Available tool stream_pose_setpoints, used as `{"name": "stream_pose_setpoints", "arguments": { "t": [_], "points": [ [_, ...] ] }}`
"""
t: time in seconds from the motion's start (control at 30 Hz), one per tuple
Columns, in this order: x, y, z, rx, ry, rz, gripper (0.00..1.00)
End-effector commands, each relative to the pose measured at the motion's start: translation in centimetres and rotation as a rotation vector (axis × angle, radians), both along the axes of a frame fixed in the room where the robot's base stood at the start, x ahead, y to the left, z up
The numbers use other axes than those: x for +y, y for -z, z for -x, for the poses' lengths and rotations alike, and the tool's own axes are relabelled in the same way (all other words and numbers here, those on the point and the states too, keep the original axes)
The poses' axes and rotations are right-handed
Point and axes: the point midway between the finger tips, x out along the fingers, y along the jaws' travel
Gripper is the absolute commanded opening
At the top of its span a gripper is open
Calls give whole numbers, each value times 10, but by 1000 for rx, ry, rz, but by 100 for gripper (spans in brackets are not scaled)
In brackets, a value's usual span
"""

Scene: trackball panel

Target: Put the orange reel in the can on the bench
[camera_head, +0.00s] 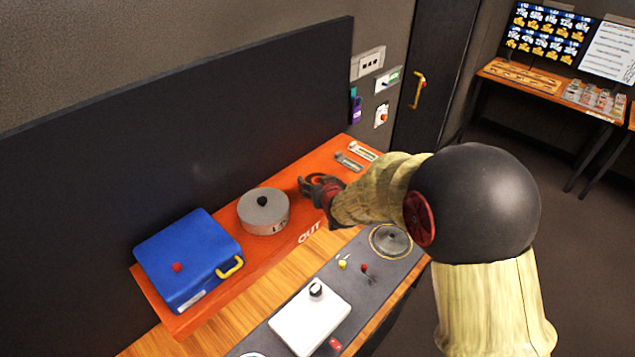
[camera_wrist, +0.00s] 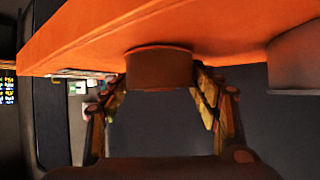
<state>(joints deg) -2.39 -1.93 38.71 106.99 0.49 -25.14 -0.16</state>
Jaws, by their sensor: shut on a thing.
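My gripper (camera_head: 318,190) is low over the right part of the orange board on the bench. In the wrist view my gripper (camera_wrist: 158,85) has its fingers on both sides of a brownish-orange round thing, which looks like the orange reel (camera_wrist: 159,68). The fingers are shut on it, and it appears to touch or nearly touch the orange board. My gripper hides the reel in the head view. A grey round can (camera_head: 264,217) with a black knob on top stands on the board, left of my gripper. A grey-brown rounded thing at the right of the wrist view may be this can.
A blue box (camera_head: 188,255) with a yellow handle sits at the board's left end. A grey panel (camera_head: 385,282) in front carries a white box (camera_head: 310,318), small knobs and a round dial (camera_head: 391,241). Small labelled pieces lie at the board's far right. A dark wall panel stands behind.

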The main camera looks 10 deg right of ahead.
Motion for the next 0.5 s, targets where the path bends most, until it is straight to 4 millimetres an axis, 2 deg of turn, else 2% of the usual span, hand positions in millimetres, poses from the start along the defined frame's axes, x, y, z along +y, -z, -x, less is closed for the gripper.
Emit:
{"name": "stream_pose_setpoints", "arguments": {
  "t": [0.13,0.17,0.43,0.5],
  "points": [
    [0,4,0,0,0,0,34],
    [0,3,0,1,0,0,63],
    [0,2,0,1,0,0,78],
    [0,2,0,1,0,0,80]
  ]
}}
